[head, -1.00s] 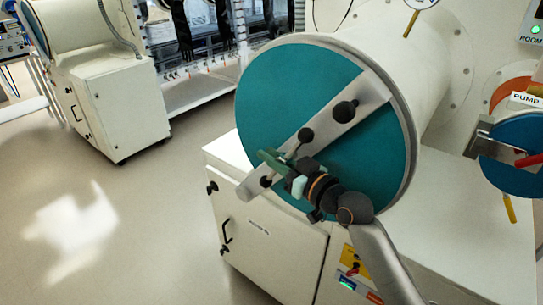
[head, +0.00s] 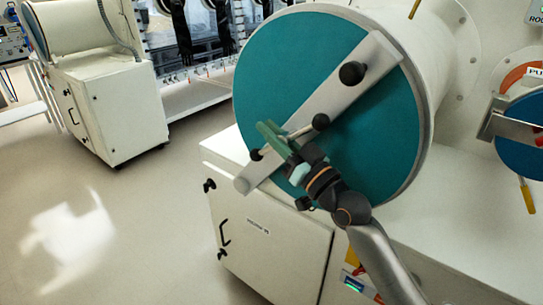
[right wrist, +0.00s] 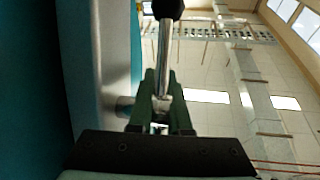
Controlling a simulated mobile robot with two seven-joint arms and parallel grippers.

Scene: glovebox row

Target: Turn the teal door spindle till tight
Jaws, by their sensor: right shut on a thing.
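The round teal door (head: 300,75) closes the end of a white cylinder. A flat metal bar (head: 335,103) lies slantwise across it. The spindle's thin metal crossbar handle, with a black knob (head: 321,121) at one end and another (head: 257,154) at the other, sits in front of the bar. My right gripper (head: 275,141) is shut on this handle. In the right wrist view, the green fingers (right wrist: 162,105) close around the shiny rod (right wrist: 165,58), with a black knob (right wrist: 167,8) beyond. The fingers partly hide the spindle's middle. My left gripper is out of sight.
A larger black knob (head: 352,73) stands out from the bar's upper part. A white cabinet (head: 265,225) stands below the door. A smaller blue door (head: 523,130) is at the right. Another white cabinet (head: 112,108) stands back left. The floor at left is clear.

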